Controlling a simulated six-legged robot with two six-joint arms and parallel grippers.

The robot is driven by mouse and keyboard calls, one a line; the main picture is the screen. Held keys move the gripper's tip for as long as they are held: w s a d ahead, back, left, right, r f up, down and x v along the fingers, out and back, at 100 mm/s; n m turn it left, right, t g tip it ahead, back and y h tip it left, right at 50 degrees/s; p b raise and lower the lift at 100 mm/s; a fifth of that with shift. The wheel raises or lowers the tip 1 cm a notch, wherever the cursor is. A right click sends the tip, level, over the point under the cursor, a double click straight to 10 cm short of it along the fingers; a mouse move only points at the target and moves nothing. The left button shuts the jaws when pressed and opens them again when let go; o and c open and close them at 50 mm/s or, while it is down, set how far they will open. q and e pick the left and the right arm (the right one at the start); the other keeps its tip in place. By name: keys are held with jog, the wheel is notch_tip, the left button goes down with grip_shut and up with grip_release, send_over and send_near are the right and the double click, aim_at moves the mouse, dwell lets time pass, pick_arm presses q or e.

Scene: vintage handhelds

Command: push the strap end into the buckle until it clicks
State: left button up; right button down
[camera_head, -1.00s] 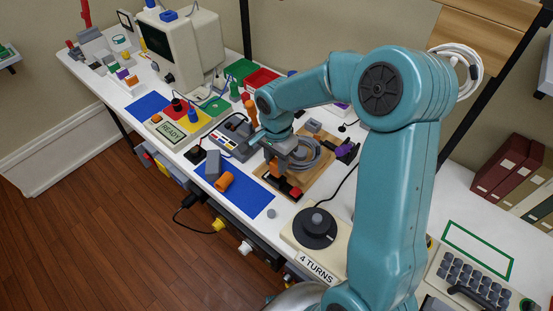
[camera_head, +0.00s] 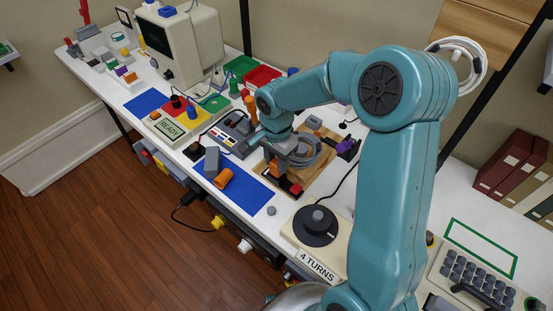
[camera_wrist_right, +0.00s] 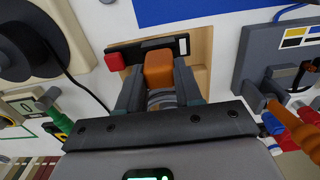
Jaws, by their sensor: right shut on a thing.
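My right gripper (camera_head: 281,168) points down over a wooden board (camera_head: 322,184) on the white table. In the right wrist view, the gripper (camera_wrist_right: 159,80) is shut on an orange block (camera_wrist_right: 158,68), which looks like the strap end. The orange block also shows in the head view (camera_head: 275,170). Its front meets or overlaps a black bar, seemingly the buckle (camera_wrist_right: 133,53), with a red button (camera_wrist_right: 115,62) at one end. The red button also shows in the head view (camera_head: 296,189). I cannot tell how deep the orange block sits. My left gripper is not in view.
A dark crank knob (camera_head: 317,222) stands to the front right. A blue mat (camera_head: 246,194) with an orange cylinder (camera_head: 223,178) and a grey block (camera_head: 212,160) lies left.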

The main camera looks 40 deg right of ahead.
aim_at(276, 161)
jog(key=shift+f, duration=0.25)
jog(key=c, duration=0.9)
grip_release()
jog(key=shift+o, duration=1.1)
jog(key=shift+r, duration=0.1)
notch_tip(276, 161, up, 16)
jog(key=p, duration=0.1)
